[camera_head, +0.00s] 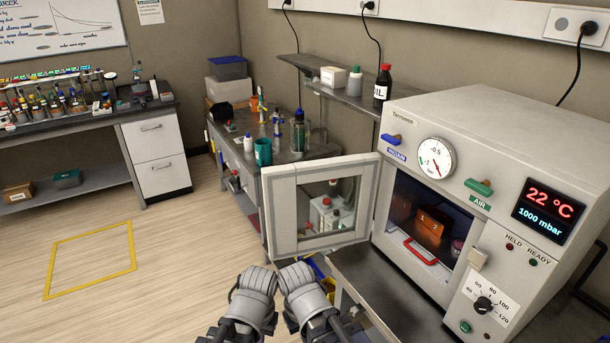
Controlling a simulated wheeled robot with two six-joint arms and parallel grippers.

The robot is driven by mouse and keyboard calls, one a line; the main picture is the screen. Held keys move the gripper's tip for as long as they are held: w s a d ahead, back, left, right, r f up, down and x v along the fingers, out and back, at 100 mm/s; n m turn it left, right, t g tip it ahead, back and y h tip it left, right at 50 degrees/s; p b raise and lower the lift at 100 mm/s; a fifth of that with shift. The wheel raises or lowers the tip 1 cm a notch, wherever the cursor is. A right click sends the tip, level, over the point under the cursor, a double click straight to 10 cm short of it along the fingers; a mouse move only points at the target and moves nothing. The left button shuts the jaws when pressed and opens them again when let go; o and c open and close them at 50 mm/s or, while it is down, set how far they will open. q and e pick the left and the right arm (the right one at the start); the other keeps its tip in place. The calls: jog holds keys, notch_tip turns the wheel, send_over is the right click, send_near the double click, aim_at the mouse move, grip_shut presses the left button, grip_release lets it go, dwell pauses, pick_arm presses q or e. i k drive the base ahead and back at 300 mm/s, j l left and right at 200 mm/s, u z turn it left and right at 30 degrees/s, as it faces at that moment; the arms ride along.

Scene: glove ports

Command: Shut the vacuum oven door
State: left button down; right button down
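The vacuum oven (450,130) stands at the right, a pale cabinet with a dial gauge and a red and blue display reading 22 °C and 1000 mbar. Its door (282,215), a pale frame around a window, stands open, hinged at the left of the opening and swung out to the left. A latch block (478,259) sits at the right of the opening. My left gripper (257,278) and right gripper (297,276) are close side by side at the bottom middle, below and in front of the door, apparently not touching it. Their fingertips cannot be made out clearly.
Inside the oven are an orange block (433,223) marked 1 and 2 and a red handle (421,251) near the sill. Blue (392,139) and green (479,187) valve levers stick out above. A cluttered bench (310,152) stands behind the door. The floor at left is clear.

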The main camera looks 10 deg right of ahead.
aim_at(280, 182)
jog(key=i+j+z, duration=0.1)
jog(key=z, duration=1.35)
jog(key=j+z, duration=0.3)
jog(key=j, duration=0.15)
jog(key=j+z, duration=0.35)
jog(key=k+j+z, duration=0.15)
jog(key=j+z, duration=0.15)
jog(key=j, duration=0.25)
jog(key=k+j+z, duration=0.15)
jog(key=j+z, duration=0.15)
jog(key=j, duration=0.15)
jog(key=k+j+z, duration=0.15)
jog(key=j+z, duration=0.15)
jog(key=k+j, duration=0.25)
jog(key=j, duration=0.2)
jog(key=k+j+z, duration=0.1)
jog(key=k+j, duration=0.15)
jog(key=j, duration=0.25)
jog(key=k+j, duration=0.25)
jog(key=j, duration=0.2)
jog(key=k+j, duration=0.3)
jog(key=j, duration=0.15)
jog(key=k+j+z, duration=0.1)
jog(key=k+j, duration=0.15)
jog(key=j, duration=0.2)
